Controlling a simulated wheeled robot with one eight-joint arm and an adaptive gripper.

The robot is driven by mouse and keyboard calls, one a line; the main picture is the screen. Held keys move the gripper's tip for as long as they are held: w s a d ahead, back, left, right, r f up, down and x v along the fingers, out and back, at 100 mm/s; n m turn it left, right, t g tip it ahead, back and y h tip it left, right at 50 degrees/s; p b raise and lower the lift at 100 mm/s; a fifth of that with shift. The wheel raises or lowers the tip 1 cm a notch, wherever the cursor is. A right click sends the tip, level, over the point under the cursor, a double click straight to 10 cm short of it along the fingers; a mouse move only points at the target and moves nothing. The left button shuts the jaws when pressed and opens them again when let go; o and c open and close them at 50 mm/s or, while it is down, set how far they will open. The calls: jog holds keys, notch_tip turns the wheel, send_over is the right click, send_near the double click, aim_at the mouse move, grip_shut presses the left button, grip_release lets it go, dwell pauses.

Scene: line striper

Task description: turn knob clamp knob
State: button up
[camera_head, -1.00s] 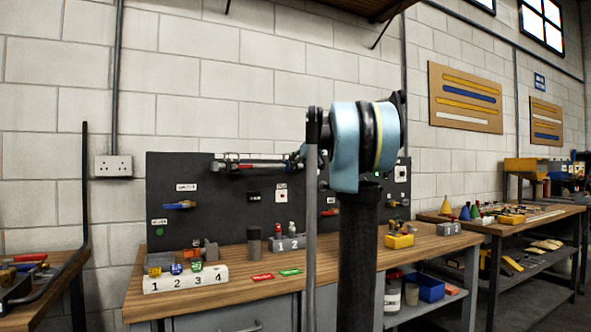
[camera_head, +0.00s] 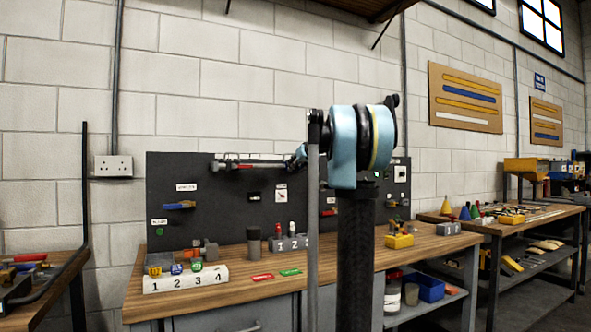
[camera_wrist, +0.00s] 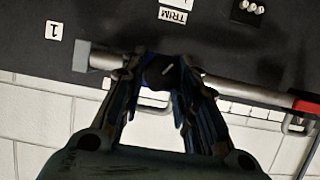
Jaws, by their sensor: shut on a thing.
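The clamp knob (camera_wrist: 160,72) is a dark blue-black knob with a pale line on its face, in the wrist view. It sits at a grey bar (camera_wrist: 240,92) that runs across the dark panel. My gripper (camera_wrist: 158,78) is shut on the knob, with one finger on each side of it. The fingers hide the knob's sides and part of the bar. In the head view the bar (camera_head: 245,165) runs along the panel's top, and my gripper (camera_head: 297,157) is small there, partly hidden by my own arm.
The dark panel (camera_head: 225,225) stands at the back of the wooden bench (camera_head: 225,292). A white numbered block (camera_head: 187,279) with coloured pieces stands at the front left. A red card (camera_head: 262,277) and a green card (camera_head: 290,272) lie flat. A yellow box (camera_head: 399,241) stands at right.

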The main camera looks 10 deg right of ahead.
jog(key=shift+d+m+y, duration=0.1)
jog(key=shift+m+y, duration=0.3)
jog(key=shift+m, duration=0.3)
jog(key=o, duration=1.1)
jog(key=shift+c, duration=0.2)
jog(key=v, duration=1.1)
jog(key=shift+s+d+r, duration=0.2)
jog(key=shift+s+d, duration=0.1)
